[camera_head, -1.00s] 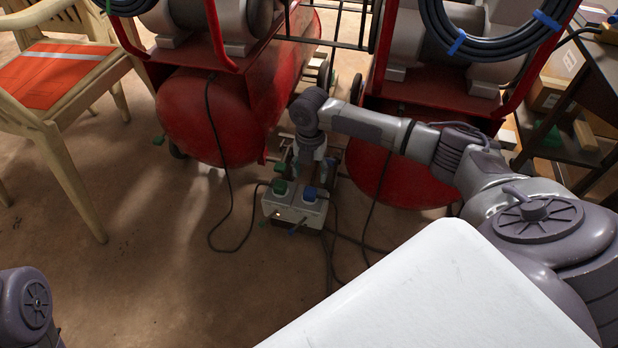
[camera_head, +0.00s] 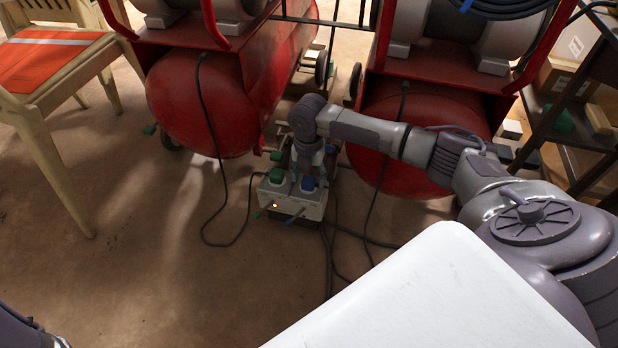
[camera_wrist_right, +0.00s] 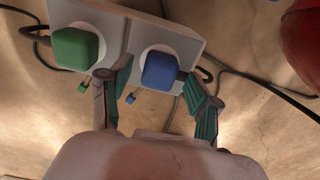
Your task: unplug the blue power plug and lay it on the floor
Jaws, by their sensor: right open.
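The blue power plug (camera_head: 308,184) sits in the right socket of a pale outlet box (camera_head: 305,207) on the floor; it also shows in the right wrist view (camera_wrist_right: 160,70). My right gripper (camera_wrist_right: 157,84) is open, with one finger on each side of the blue plug in that view. A gap shows beside the plug, and I cannot tell whether either finger touches it. In the head view my right gripper (camera_head: 306,164) points down at the box from behind. Only a bit of my left arm shows at the lower left; its gripper is out of view.
A green plug (camera_wrist_right: 76,48) sits in the socket to the left, close to one finger. Dark cables (camera_head: 222,243) lie around the box. Two red tanks (camera_head: 205,110) stand behind it. The floor (camera_head: 150,270) at the front left is clear.

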